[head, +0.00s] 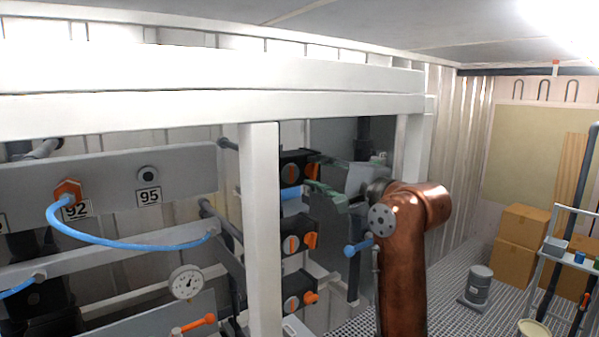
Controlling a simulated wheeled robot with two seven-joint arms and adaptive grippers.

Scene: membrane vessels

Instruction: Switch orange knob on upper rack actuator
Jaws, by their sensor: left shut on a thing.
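My left gripper (315,175), with green fingers, is shut on this knob, one finger above and one below. Its copper arm rises from the bottom, to the right of the rack. My right gripper is not in view.
The middle actuator (291,243) and lower actuator (292,303) sit close below. A white post (262,230) stands just left of them, and a blue-handled valve (350,250) is near my arm. Boxes (523,225) and a grey drum (480,284) stand at the right.

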